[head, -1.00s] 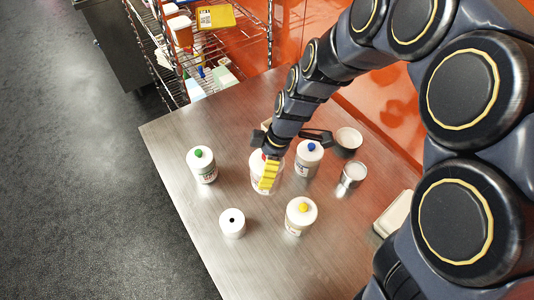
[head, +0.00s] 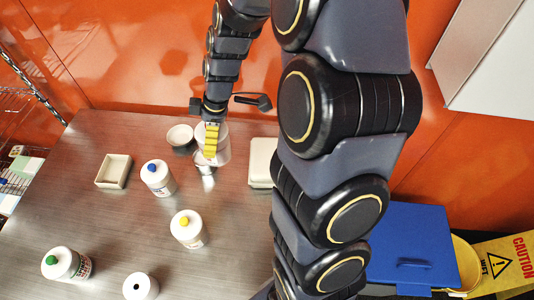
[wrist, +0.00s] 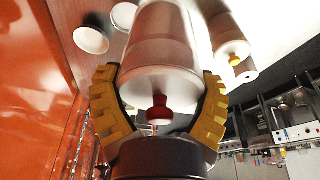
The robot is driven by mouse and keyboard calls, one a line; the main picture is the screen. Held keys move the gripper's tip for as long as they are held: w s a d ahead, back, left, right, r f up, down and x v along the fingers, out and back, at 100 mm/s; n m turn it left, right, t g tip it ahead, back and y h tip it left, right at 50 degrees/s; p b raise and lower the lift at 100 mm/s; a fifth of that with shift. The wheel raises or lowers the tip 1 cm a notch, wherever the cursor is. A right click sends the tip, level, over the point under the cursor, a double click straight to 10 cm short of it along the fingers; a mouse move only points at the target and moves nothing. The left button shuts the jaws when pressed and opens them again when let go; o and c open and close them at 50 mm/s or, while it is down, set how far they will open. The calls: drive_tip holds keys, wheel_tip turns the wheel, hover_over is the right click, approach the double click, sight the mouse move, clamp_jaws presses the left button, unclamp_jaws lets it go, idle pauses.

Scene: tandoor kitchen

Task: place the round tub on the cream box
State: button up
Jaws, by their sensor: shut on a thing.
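My gripper (head: 211,140) is shut on a white round tub (head: 222,148), with its yellow fingers on either side. In the wrist view my gripper (wrist: 160,78) grips the tub (wrist: 160,40), whose red knob (wrist: 160,112) points toward the palm. The tub is held above the back part of the table, left of a cream box (head: 261,163) and apart from it. The box lies flat, its right side partly hidden by my arm.
A white bowl (head: 180,135) is just left of the held tub. A square cream dish (head: 113,171), a blue-knobbed tub (head: 157,178), a yellow-knobbed tub (head: 188,229), a green-knobbed tub (head: 66,263) and a white cylinder (head: 140,286) stand on the steel table (head: 110,225). An orange wall (head: 130,50) rises behind.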

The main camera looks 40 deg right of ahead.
drive_tip(key=s+d+r+m+t+h, duration=0.1)
drive_tip(key=s+d+m, duration=0.15)
drive_tip(key=d, duration=0.45)
drive_tip(key=s+d+m, duration=0.2)
drive_tip(key=d+m, duration=0.1)
drive_tip(key=d, duration=0.4)
drive_tip(key=f, duration=0.8)
drive_tip(key=shift+s+d, duration=0.2)
drive_tip(key=shift+f, duration=0.15)
drive_tip(key=o, duration=1.1)
drive_tip(key=shift+c, duration=0.2)
